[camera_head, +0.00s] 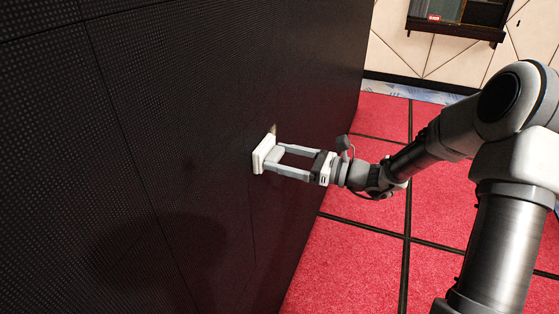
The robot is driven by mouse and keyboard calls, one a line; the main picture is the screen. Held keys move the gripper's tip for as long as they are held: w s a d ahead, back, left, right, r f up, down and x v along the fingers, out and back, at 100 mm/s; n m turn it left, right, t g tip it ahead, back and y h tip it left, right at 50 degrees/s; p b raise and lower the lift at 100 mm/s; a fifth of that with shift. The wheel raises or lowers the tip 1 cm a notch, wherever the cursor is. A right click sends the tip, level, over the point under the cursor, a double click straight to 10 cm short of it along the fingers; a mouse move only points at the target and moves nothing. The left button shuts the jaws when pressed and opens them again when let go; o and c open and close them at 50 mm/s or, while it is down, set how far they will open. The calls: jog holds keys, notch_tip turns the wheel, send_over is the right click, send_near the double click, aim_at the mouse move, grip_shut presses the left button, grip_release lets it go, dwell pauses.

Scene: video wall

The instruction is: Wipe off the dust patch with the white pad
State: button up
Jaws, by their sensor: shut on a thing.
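My gripper (273,162) is shut on the white pad (259,154), which stands upright with its flat face toward the dark video wall (165,120). The pad looks to be at or very close to the wall surface; I cannot tell if it touches. A small tan dust patch (273,129) shows on the wall just above the pad, its lower part perhaps hidden by the pad.
The black dotted panels of the wall fill the left side, with thin seams between them. A red carpet (375,250) with dark lines lies to the right. A dark-framed window or case (458,18) hangs on the pale far wall.

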jog(key=shift+w+d+p, duration=0.2)
jog(key=shift+w+d, duration=0.35)
jog(key=shift+w, duration=1)
jog(key=shift+w+d+p, duration=0.2)
jog(key=shift+w+d, duration=0.3)
jog(key=shift+w, duration=1)
jog(key=shift+w+d+p, duration=0.2)
jog(key=shift+w+d, duration=0.35)
jog(key=shift+w, duration=1)
jog(key=s+a+p, duration=0.1)
jog(key=s+a, duration=0.3)
jog(key=s, duration=0.7)
jog(key=shift+s, duration=0.2)
jog(key=shift+d, duration=0.1)
jog(key=shift+p+v, duration=0.5)
jog(key=shift+v, duration=0.7)
jog(key=shift+p+v, duration=0.35)
jog(key=shift+v, duration=1.4)
jog(key=shift+p+v, duration=0.45)
jog(key=shift+v, duration=1)
